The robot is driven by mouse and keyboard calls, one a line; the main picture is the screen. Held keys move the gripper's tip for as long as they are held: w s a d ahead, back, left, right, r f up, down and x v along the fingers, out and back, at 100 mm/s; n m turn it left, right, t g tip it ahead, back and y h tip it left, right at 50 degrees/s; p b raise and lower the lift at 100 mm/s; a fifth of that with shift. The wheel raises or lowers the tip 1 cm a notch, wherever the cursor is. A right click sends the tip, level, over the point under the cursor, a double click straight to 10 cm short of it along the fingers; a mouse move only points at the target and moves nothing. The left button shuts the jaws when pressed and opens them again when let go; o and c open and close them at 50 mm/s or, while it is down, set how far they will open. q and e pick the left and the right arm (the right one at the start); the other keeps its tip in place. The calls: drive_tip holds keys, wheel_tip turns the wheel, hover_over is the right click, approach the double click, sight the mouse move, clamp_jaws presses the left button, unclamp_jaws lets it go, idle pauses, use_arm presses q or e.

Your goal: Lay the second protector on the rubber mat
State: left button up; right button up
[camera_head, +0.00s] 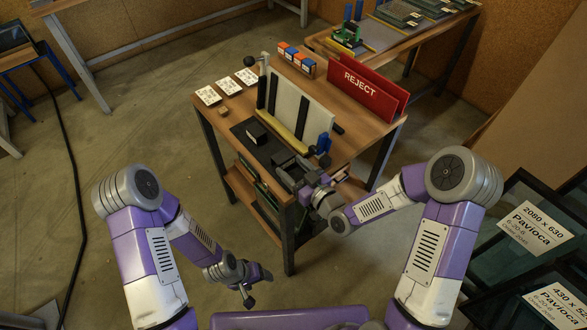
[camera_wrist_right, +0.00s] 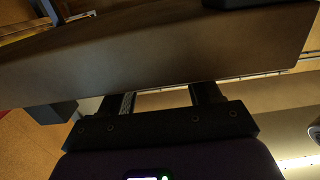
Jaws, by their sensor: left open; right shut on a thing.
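The dark rubber mat (camera_head: 264,153) lies on the wooden table near its front edge. A black block (camera_head: 256,132), which looks like a protector, sits on its left end. My right gripper (camera_head: 289,167) is over the mat's right end, shut on a dark piece that I take to be the second protector; its outline merges with the fingers. In the right wrist view the fingers (camera_wrist_right: 167,98) stand apart and their tips are hidden behind a broad brown surface. My left gripper (camera_head: 252,285) is open and empty, low in front of the table.
A red REJECT holder (camera_head: 368,88) is at the right, white cards (camera_head: 228,86) at the left, and orange-blue boxes (camera_head: 296,59) at the back. Glass panes (camera_head: 535,225) stand at far right.

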drive_tip(key=o, duration=0.6)
drive_tip(key=shift+f, duration=0.2)
drive_tip(key=shift+c, duration=0.2)
drive_tip(key=o, duration=0.5)
drive_tip(key=shift+c, duration=0.2)
drive_tip(key=shift+r, duration=0.15)
drive_tip(key=shift+r+p, duration=0.2)
drive_tip(key=shift+p, duration=0.15)
drive_tip(key=f+p+v, duration=0.1)
drive_tip(key=p+v, duration=0.7)
drive_tip(key=v, duration=0.4)
drive_tip(key=s+f+m+g+h, duration=0.35)
drive_tip(key=f+g, duration=0.25)
drive_tip(key=f, duration=0.5)
drive_tip(key=s+f+m+g+h, duration=0.2)
drive_tip(key=s+f+m+g, duration=0.4)
drive_tip(key=s, duration=0.4)
drive_tip(key=shift+f+g, duration=0.3)
drive_tip(key=shift+g, duration=0.5)
